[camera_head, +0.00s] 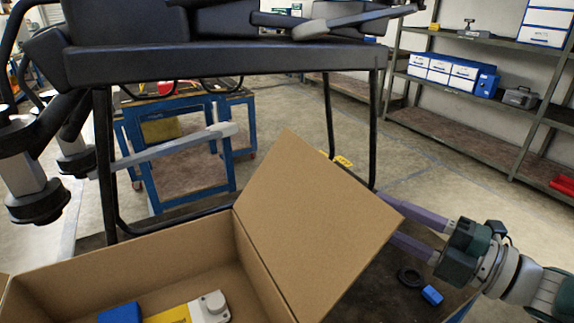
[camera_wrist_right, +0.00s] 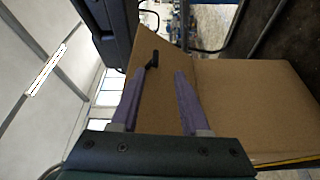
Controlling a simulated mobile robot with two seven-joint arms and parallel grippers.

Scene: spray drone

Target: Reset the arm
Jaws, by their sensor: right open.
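My right gripper (camera_head: 400,219) comes in from the right beside the raised flap of the cardboard box (camera_head: 310,225). Its two purple fingers are apart, and the flap hides their tips in the head view. In the right wrist view the gripper (camera_wrist_right: 158,78) is open with nothing between the fingers. The brown flap (camera_wrist_right: 160,100) lies beyond them, with a small dark part (camera_wrist_right: 152,60) near its upper edge. My left gripper is not in view. The black spray drone (camera_head: 220,62) stands on legs behind the box.
The open box holds a blue item (camera_head: 120,313) and a yellow and white part (camera_head: 205,308). A black ring (camera_head: 410,277) and a blue block (camera_head: 432,295) lie on the dark table below my right gripper. A blue workbench (camera_head: 175,197) and shelves (camera_head: 450,100) stand behind.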

